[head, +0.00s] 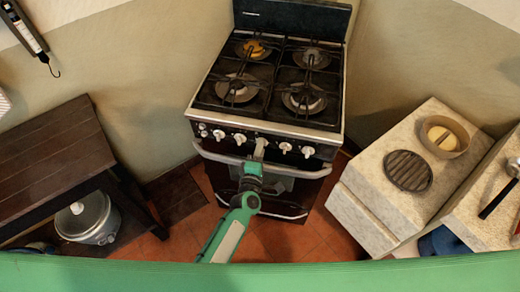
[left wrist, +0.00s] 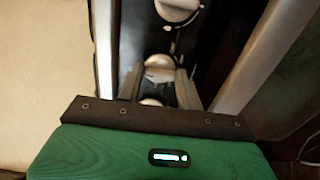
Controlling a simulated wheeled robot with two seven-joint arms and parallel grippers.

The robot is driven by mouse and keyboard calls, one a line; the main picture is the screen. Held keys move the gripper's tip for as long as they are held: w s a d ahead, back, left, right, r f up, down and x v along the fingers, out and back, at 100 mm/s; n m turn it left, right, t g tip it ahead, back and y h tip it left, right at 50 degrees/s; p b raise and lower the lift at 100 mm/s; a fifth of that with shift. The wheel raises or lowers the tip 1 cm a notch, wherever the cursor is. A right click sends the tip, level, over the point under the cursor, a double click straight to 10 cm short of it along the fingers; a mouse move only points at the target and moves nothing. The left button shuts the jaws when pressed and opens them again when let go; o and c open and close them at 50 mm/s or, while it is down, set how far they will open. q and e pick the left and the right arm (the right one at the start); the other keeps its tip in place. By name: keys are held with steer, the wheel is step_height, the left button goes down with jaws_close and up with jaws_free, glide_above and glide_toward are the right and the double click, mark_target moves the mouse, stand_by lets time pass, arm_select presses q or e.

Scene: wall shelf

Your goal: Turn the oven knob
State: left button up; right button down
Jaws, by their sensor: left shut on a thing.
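The oven (head: 265,125) stands at the back middle, with a row of white knobs along its dark front panel. My left gripper (head: 259,150) reaches up to the middle of this row, above the oven door handle (head: 222,157). In the left wrist view its two grey fingers (left wrist: 163,78) are shut on a white knob (left wrist: 159,63), one finger on each side. Another knob (left wrist: 177,8) shows beyond the fingertips, and part of one more (left wrist: 151,102) shows between the fingers nearer the gripper body. My right gripper is not in view.
The metal door handle bar (left wrist: 265,55) runs close beside the gripper. A dark wooden table (head: 55,155) stands left, with a lidded pot (head: 88,218) below it. A pale stone counter (head: 375,195) stands right, carrying a round dish (head: 444,136) and a ribbed disc (head: 408,171).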

arm_select(q)
steer(key=shift+f, duration=0.1)
stand_by(0.5)
steer(key=o, duration=1)
steer(key=shift+b+v, duration=1.1)
steer(key=shift+v, duration=5.85)
steer(key=shift+m, duration=0.3)
